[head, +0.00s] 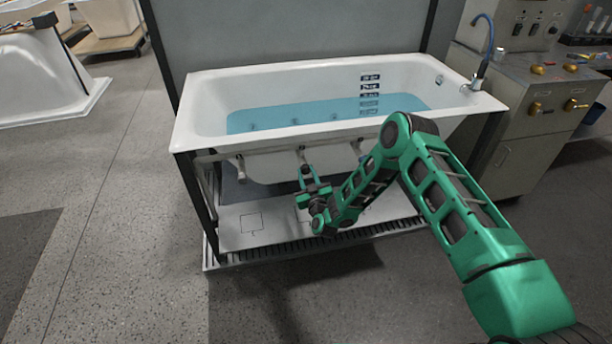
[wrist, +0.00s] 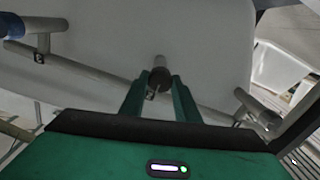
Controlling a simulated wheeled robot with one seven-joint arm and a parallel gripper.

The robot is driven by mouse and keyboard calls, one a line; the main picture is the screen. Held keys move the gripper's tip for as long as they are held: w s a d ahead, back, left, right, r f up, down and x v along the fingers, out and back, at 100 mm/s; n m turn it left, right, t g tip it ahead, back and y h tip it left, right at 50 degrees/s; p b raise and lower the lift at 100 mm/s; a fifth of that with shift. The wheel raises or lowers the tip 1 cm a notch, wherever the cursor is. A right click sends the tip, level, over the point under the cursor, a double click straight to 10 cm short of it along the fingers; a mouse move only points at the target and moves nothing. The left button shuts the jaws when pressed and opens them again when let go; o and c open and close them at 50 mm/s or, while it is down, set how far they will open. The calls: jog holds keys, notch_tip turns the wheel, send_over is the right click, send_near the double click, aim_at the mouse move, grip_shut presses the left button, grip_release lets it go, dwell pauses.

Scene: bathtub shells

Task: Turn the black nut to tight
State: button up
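The black nut (wrist: 160,77) shows in the wrist view as a short dark collar under a grey stub on the tub's underside. My gripper (wrist: 158,82) has its two green fingers apart, one on each side of the nut. A small gap shows at the left finger; I cannot tell whether the right finger touches. In the head view my gripper (head: 307,170) is below the tub's front edge, at the middle fitting (head: 302,156). The nut itself is too small to make out there.
The white bathtub (head: 210,110) holds blue water and sits in a dark frame. A grey pipe (wrist: 85,72) runs beside the nut, with other fittings at left (wrist: 40,42) and right (wrist: 250,105). A control cabinet (head: 530,120) stands at right.

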jog(key=shift+a, duration=0.1)
jog(key=shift+m, duration=0.3)
jog(key=m, duration=0.3)
jog(key=shift+m, duration=0.3)
jog(key=m, duration=0.4)
jog(key=shift+d+f, duration=0.1)
jog(key=shift+d, duration=0.1)
jog(key=m, duration=0.5)
jog(key=shift+m, duration=0.4)
jog(key=shift+d+f+m, duration=0.1)
jog(key=shift+d+m, duration=0.05)
jog(key=shift+m, duration=1.75)
jog(key=shift+d, duration=0.1)
jog(key=o, duration=1.1)
jog(key=shift+w, duration=0.1)
jog(key=shift+c, duration=0.2)
